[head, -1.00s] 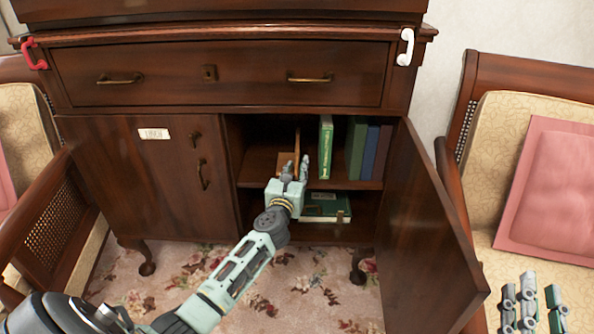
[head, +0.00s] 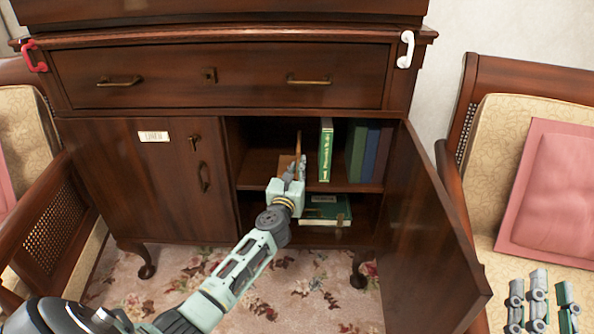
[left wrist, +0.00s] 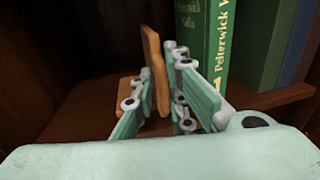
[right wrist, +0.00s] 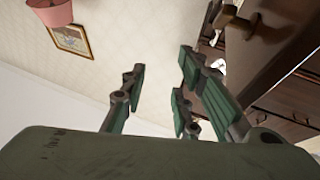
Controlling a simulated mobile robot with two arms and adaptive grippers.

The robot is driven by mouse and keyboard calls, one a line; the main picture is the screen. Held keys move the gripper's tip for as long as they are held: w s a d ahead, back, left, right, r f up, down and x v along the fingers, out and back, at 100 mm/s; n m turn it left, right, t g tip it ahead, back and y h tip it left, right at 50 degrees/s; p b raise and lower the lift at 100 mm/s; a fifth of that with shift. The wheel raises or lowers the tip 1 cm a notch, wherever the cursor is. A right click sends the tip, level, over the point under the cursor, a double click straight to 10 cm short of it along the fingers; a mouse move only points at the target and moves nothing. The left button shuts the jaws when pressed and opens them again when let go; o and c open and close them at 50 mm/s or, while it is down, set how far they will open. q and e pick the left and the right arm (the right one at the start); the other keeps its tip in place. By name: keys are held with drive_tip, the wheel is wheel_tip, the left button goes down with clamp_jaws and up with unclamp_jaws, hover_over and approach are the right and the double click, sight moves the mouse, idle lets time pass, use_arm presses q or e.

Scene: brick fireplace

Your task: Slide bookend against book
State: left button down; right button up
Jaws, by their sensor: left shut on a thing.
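The wooden bookend (head: 298,145) stands on the upper shelf inside the open cabinet; its upright panel also shows in the left wrist view (left wrist: 153,72). My left gripper (head: 293,168) is shut on this panel, with one finger on each side. The upright green book (head: 326,150) stands to the right of the bookend, with a gap between them. In the left wrist view the book (left wrist: 207,40) is just beyond my right-hand finger. My right gripper (right wrist: 160,88) is open and empty, away from the shelf.
Dark green and blue books (head: 368,152) stand further right on the shelf. A green book (head: 325,210) lies on the lower shelf. The open cabinet door (head: 425,225) bounds the right side. Chairs with pink cushions (head: 550,190) flank the cabinet.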

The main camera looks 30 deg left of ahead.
use_arm(q)
drive_tip(key=shift+d, duration=0.1)
drive_tip(key=w+d, duration=0.2)
drive_tip(key=d, duration=0.1)
drive_tip(key=shift+d, duration=0.2)
drive_tip(key=c, duration=1.9)
unclamp_jaws()
drive_tip(key=shift+o, duration=0.2)
drive_tip(key=v, duration=1.2)
